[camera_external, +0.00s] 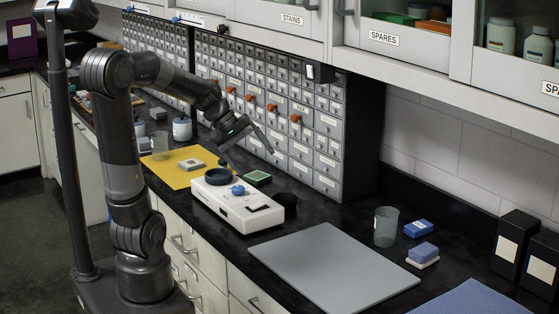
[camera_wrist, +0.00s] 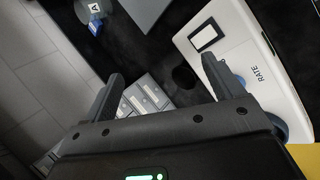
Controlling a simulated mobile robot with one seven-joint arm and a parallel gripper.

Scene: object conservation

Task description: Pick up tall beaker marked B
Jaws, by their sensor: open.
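A clear beaker (camera_external: 160,146) stands upright at the far left of the counter, at the edge of the yellow mat; its marking is not readable. Another clear beaker (camera_external: 386,227) stands at the right, behind the grey mat. In the wrist view a beaker (camera_wrist: 88,10) at the top left, beside a blue block, carries the letter A. No letter B is readable in either view. My gripper (camera_external: 247,157) is open and empty above the white device, between the two beakers. Its spread fingers (camera_wrist: 160,85) show in the wrist view with nothing between them.
The white device (camera_external: 256,221) with a dark round top and a blue knob stands below my gripper; its RATE label shows in the wrist view (camera_wrist: 262,74). Drawer cabinets (camera_external: 328,150) line the back. The grey mat (camera_external: 335,265) is bare. Blue blocks (camera_external: 418,228) lie right.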

